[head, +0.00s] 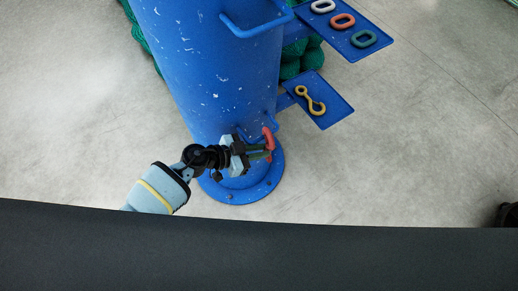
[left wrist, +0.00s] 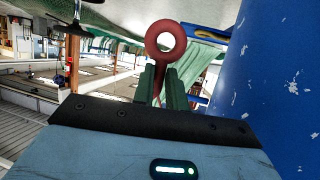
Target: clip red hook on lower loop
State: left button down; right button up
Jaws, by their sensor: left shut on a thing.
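The red hook (head: 269,140) is in the jaws of my left gripper (head: 260,152), close to the lower part of the blue post. In the left wrist view the red hook (left wrist: 166,41) shows its round eye above the green fingers of my left gripper (left wrist: 163,85), which are shut on its shank. The rest of the hook is hidden behind the fingers there. A small blue loop (head: 273,121) sticks out from the post's right side, just by the hook. I cannot tell whether they touch. My right gripper is in neither view.
The blue post (head: 215,85) stands on a round base flange (head: 240,192). A lower shelf (head: 333,110) bears a yellow hook (head: 311,101). An upper shelf (head: 373,52) bears several oval links. Green net (head: 303,60) lies behind. Floor right of the base is clear.

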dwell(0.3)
pick_arm(q)
jog(key=shift+w+a+f, duration=0.1)
jog(key=shift+w+a, duration=0.05)
jog(key=shift+w, duration=0.35)
jog(key=shift+w+a+f, duration=0.1)
jog(key=shift+w+a, duration=0.05)
jog(key=shift+w, duration=0.05)
dwell(0.6)
jog(key=shift+w+a+f+b, duration=0.1)
jog(key=shift+w+f+b, duration=0.1)
jog(key=shift+f+b, duration=0.55)
jog(key=shift+f, duration=0.1)
jog(key=shift+w+f, duration=0.1)
jog(key=shift+w, duration=0.05)
dwell(0.4)
jog(key=shift+f+b, duration=0.1)
jog(key=shift+b, duration=0.2)
jog(key=shift+w+a+f+b, duration=0.1)
jog(key=shift+f+b, duration=0.2)
jog(key=shift+f, duration=0.25)
dwell(0.4)
